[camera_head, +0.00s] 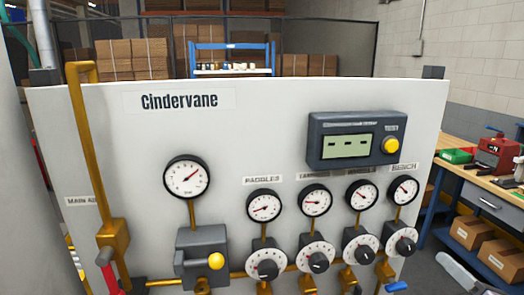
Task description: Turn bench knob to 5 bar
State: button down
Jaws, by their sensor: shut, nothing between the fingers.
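The bench knob (401,243) is the rightmost of several round knobs along the lower part of a white panel (120,150). It has a pale dial ring and a dark grip, and its numbers are too small to read. The bench gauge (404,190) sits just above it, under a label ending in "ENCH" (403,167). The gauge needle points to the upper left, but its value cannot be read. My gripper is not in view, and nothing is seen touching the knob.
Similar knobs stand close to the left, the nearest being a neighbouring knob (361,249). A blue-handled valve (396,286) sits below the bench knob. A display box (358,140) is above the gauges. A workbench (475,170) stands at right. A pale grey part shows at the lower right.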

aim_at(406, 247)
jog(key=w+m, duration=0.2)
jog(key=w+a+m+p, duration=0.1)
jog(key=w+m, duration=0.1)
jog(key=w+a+m, duration=0.1)
jog(key=w+m, duration=0.1)
jog(key=shift+r+p, duration=0.3)
jog(key=shift+p, duration=0.05)
jog(key=shift+d+f, duration=0.15)
jog(key=shift+f, duration=0.05)
dwell(0.5)
jog(key=shift+d+f+p, duration=0.3)
jog(key=shift+f+p, duration=0.1)
jog(key=shift+f, duration=0.1)
jog(key=shift+d+f+p, duration=0.25)
jog(key=shift+f+p, duration=0.15)
jog(key=shift+f, duration=0.35)
jog(key=shift+d, duration=0.1)
